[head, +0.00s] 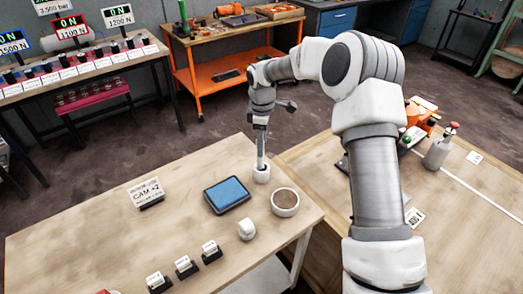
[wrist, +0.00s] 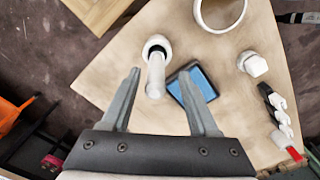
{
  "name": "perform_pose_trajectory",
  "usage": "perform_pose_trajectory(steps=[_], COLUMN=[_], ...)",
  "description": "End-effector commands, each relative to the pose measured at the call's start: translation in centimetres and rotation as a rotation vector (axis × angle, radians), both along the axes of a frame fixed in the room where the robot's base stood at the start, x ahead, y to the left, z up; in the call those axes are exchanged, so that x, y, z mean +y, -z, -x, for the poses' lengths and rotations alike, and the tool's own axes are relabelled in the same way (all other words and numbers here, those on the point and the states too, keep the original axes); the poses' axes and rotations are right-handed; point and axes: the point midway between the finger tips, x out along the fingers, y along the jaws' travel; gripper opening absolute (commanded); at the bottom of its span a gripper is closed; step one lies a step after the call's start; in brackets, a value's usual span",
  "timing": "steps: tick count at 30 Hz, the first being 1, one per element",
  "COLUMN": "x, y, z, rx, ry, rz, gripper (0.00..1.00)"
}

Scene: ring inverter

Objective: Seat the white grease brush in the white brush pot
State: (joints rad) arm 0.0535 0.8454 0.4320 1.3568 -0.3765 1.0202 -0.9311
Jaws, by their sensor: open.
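The white brush pot (head: 262,176) stands near the far edge of the near wooden table. In the wrist view the pot (wrist: 149,44) shows as a white ring with a dark inside. The white grease brush (wrist: 156,78) stands in the pot, its pale handle pointing up toward the wrist camera. How deep it sits is hidden. My gripper (head: 261,130) is above the pot, pointing down. In the wrist view my gripper (wrist: 159,74) is open, its fingers on either side of the handle with gaps showing.
A blue pad in a dark tray (head: 228,194) lies just beside the pot. A round white bowl (head: 285,202) and a white knobbed piece (head: 247,229) stand nearby. Several small card holders (head: 184,267) line the front. A CAM sign (head: 146,193) stands left, with bare tabletop around it.

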Motion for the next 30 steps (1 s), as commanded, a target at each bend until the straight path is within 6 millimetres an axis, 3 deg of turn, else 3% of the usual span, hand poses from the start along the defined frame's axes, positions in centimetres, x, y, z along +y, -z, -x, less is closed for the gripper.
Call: perform_pose_trajectory(steps=[9, 15, 26, 30], x=[-0.1, -0.1, -0.2, -0.6], y=[-8.0, -11.6, -13.4, -15.3], z=[0.2, 0.3, 0.5, 1.8], rx=[-0.005, -0.002, -0.004, -0.029], ry=[0.001, 0.0, 0.005, 0.053], rz=[0.0, -0.001, 0.002, 0.017], gripper=[0.61, 0.61, 0.61, 0.61])
